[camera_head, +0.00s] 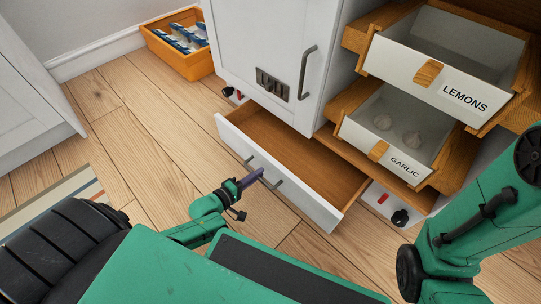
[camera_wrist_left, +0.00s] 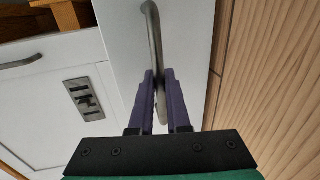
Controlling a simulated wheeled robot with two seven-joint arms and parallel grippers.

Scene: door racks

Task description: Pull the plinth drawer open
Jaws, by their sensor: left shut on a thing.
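The plinth drawer (camera_head: 290,185) is low under the white cabinet in the head view. It stands well open, with a white front, an empty wooden inside and a grey bar handle (camera_head: 272,183). My left gripper (camera_head: 258,174) reaches the handle from the left. In the left wrist view its purple fingers (camera_wrist_left: 159,76) are shut on the bar handle (camera_wrist_left: 153,30), one finger on each side, against the white drawer front (camera_wrist_left: 190,40). My right gripper is out of view; only part of my right arm shows at the right.
Above the drawer is a closed cabinet door (camera_head: 265,45) with a bar handle and a slotted plate. Open bins labelled LEMONS (camera_head: 455,92) and GARLIC (camera_head: 403,163) jut out at the right. An orange crate (camera_head: 199,66) stands on the floor at the back. Bare wooden floor (camera_head: 150,130) lies left.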

